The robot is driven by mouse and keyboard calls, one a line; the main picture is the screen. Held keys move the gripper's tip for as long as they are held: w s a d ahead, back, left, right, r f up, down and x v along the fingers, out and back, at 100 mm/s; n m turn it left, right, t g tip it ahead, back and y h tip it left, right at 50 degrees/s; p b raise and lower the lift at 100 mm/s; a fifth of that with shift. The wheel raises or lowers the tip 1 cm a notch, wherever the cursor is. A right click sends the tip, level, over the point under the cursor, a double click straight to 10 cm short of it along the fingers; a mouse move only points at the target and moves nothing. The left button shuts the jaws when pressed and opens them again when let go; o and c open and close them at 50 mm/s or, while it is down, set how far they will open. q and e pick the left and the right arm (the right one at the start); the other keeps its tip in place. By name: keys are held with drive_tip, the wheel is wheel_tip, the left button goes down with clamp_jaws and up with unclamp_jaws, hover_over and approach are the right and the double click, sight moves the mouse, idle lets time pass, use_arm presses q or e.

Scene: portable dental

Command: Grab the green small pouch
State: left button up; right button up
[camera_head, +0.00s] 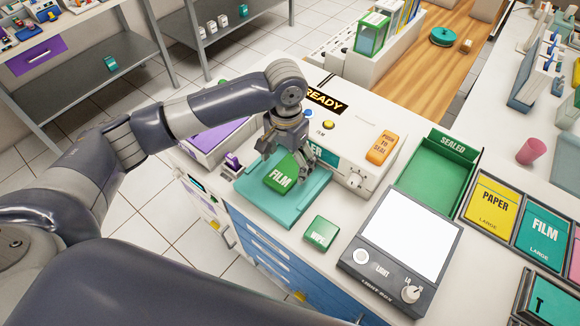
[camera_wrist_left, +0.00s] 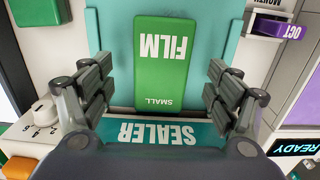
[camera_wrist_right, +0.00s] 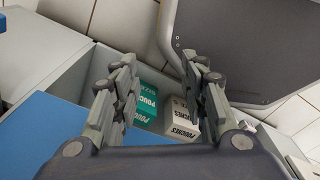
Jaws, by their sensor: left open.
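The green small film pouch (camera_head: 281,179) lies flat on a teal tray (camera_head: 262,204) in front of the white sealer (camera_head: 369,139). In the left wrist view the pouch (camera_wrist_left: 161,66) reads FILM and SMALL and lies between the spread fingers. My left gripper (camera_head: 285,165) is open just above it, its fingers on either side of the pouch and apart from it. The sealer label shows in the left wrist view (camera_wrist_left: 171,133). My right gripper (camera_wrist_right: 162,92) is open and empty, over an open drawer, and is not in the head view.
A green SEALED bin (camera_head: 446,188) stands behind the light box. Pouch boxes (camera_wrist_right: 181,119) lie in the drawer under my right gripper.

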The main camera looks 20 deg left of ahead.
sight(286, 172)
use_arm(q)
drive_tip(key=shift+a+f, duration=0.2)
drive_tip(key=shift+f, duration=1.35)
drive_tip(key=shift+c, duration=0.6)
drive_tip(key=c, duration=1)
drive_tip(key=shift+c, duration=0.2)
use_arm(e)
drive_tip(key=shift+w+a+r, duration=0.2)
drive_tip(key=shift+w+r, duration=0.25)
drive_tip(key=shift+w, duration=0.2)
use_arm(q)
drive_tip(key=shift+r+p, duration=0.1)
drive_tip(key=shift+p, duration=0.2)
use_arm(e)
drive_tip(key=shift+w+r, duration=0.15)
drive_tip(key=shift+w, duration=0.05)
use_arm(q)
drive_tip(key=shift+r+p, duration=0.1)
drive_tip(key=shift+p, duration=0.2)
drive_tip(key=shift+r+p, duration=0.2)
drive_tip(key=shift+p, duration=0.3)
drive_tip(key=shift+s, duration=0.1)
use_arm(e)
drive_tip(key=shift+d+r, duration=0.45)
drive_tip(key=shift+r, duration=0.4)
